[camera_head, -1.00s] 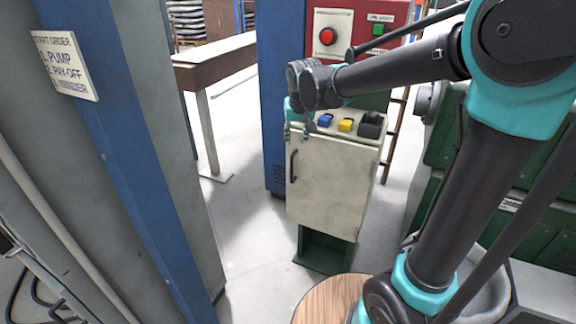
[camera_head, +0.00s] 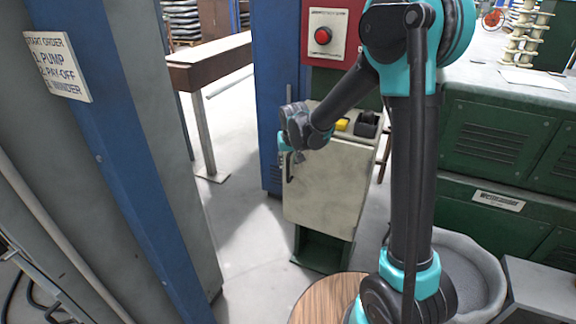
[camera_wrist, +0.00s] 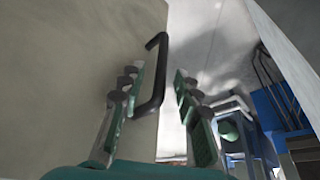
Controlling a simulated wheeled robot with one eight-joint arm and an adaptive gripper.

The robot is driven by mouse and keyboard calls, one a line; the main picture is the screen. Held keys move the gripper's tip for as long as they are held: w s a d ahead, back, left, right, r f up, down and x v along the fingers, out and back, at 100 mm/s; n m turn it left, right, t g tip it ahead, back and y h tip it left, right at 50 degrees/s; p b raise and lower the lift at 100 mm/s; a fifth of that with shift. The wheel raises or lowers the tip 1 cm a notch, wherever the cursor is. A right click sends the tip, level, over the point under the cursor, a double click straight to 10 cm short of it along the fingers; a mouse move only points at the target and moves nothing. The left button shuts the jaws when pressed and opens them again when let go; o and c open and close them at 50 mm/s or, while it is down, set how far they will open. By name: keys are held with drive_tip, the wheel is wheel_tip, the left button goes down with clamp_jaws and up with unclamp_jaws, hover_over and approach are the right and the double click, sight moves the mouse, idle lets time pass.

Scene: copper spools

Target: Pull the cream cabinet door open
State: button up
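The cream cabinet door (camera_head: 322,195) appears shut on a small cabinet with a green base. Its black bar handle (camera_wrist: 160,75) stands out from the door face (camera_wrist: 70,65) in the wrist view. My gripper (camera_wrist: 156,78) is open, with one finger on each side of the handle. The fingers do not visibly pinch it. In the head view my gripper (camera_head: 286,156) is at the door's upper left, and my wrist covers much of the handle and that corner.
A blue column (camera_head: 275,95) stands behind the cabinet at left. A red panel with a button (camera_head: 323,37) is above it. A green machine (camera_head: 500,130) fills the right. A round wooden top (camera_head: 322,300) is in front. Floor left of the cabinet (camera_head: 240,240) is clear.

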drive_tip(key=shift+x, duration=1.15)
clamp_jaws()
